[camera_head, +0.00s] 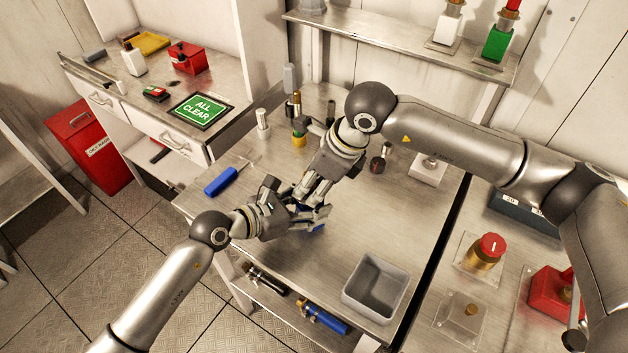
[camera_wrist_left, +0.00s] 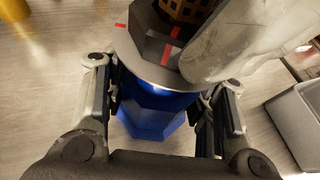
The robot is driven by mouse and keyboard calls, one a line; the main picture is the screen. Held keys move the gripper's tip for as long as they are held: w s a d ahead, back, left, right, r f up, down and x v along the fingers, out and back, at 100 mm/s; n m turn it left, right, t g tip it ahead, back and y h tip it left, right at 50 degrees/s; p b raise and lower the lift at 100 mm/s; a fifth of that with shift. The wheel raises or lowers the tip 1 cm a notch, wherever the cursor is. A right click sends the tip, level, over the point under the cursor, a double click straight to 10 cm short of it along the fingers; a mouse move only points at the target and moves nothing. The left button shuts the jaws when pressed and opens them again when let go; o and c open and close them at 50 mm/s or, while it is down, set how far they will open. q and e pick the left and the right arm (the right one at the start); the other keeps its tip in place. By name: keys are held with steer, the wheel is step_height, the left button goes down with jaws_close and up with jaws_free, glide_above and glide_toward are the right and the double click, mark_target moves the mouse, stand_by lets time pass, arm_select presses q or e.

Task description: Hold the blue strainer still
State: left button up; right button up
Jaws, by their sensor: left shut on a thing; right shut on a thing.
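The blue strainer (camera_wrist_left: 150,117) stands between the fingers of my left gripper (camera_wrist_left: 164,74) in the left wrist view, with a finger on each side of its body. In the head view only bits of its blue (camera_head: 318,229) show under my grippers. A dark grey top with red marks (camera_wrist_left: 150,45) sits above the blue body. My left gripper (camera_head: 306,213) comes in from the lower left, shut on the strainer. My right gripper (camera_head: 314,192) reaches down from above, shut at the strainer's dark top. Its exact grip is hidden. A pale part of it covers the upper right of the wrist view.
A grey bin (camera_head: 373,318) stands at the bench's front right. A blue-handled screwdriver (camera_head: 222,181) lies at the left edge. Bare bench lies between the grippers and the bin.

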steer(key=shift+w+n+g, duration=0.1)
steer(key=shift+n+g, duration=0.2)
steer(key=shift+n, duration=0.5)
steer(key=o, duration=1.4)
steer(key=shift+d+r, duration=0.1)
steer(key=v, duration=1.1)
steer(key=shift+d+r, duration=0.2)
steer(key=shift+r, duration=0.15)
arm_select(q)
steer(key=o, duration=1.4)
steer(key=shift+c, duration=0.2)
